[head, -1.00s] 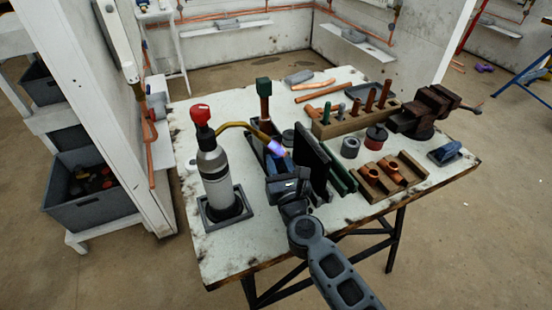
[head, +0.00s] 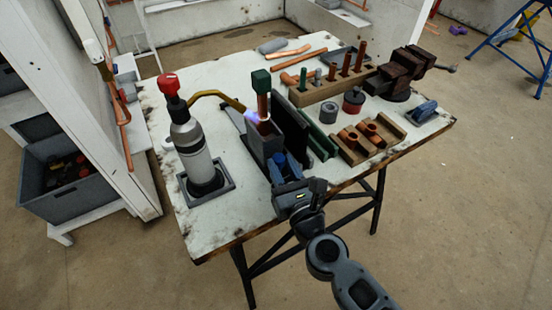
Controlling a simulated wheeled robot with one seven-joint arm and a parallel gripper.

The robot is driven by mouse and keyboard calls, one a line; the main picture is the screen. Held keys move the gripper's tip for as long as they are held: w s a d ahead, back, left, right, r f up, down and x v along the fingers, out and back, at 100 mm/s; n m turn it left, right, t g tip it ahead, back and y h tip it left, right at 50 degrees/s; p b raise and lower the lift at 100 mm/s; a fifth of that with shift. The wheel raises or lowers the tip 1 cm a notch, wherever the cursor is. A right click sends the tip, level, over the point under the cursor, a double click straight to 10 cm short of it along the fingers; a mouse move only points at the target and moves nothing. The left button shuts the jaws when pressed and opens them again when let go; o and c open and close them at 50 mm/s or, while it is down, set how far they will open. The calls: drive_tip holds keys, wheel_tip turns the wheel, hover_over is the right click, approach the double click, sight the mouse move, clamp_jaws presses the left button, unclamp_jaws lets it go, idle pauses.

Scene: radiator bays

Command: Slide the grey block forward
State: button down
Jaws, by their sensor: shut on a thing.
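The grey block (head: 262,143) stands on the table between the torch and a pair of dark upright plates (head: 291,125). A copper pipe with a green cap (head: 261,80) rises upright at the block's far end. The torch's flame (head: 252,117) reaches the pipe just above the block. My gripper (head: 279,161) is at the block's near end, low between the torch base and the plates. It is shut on the block; its fingertips are partly hidden.
The torch (head: 190,150) with a red top stands in a dark tray at left, its brass neck reaching right. Right are a green rail (head: 320,141), a wooden pipe rack (head: 330,90), a block with copper fittings (head: 365,137) and a vise (head: 405,73). The table's front edge is close.

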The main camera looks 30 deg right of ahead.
drive_tip(key=shift+s+f, duration=0.15)
drive_tip(key=shift+s, duration=0.05)
drive_tip(key=c, duration=0.8)
unclamp_jaws()
drive_tip(key=s+a+b, duration=0.1)
drive_tip(key=s+b, duration=0.1)
drive_tip(key=s, duration=0.5)
drive_tip(key=shift+s, duration=0.4)
drive_tip(key=shift+a, duration=0.1)
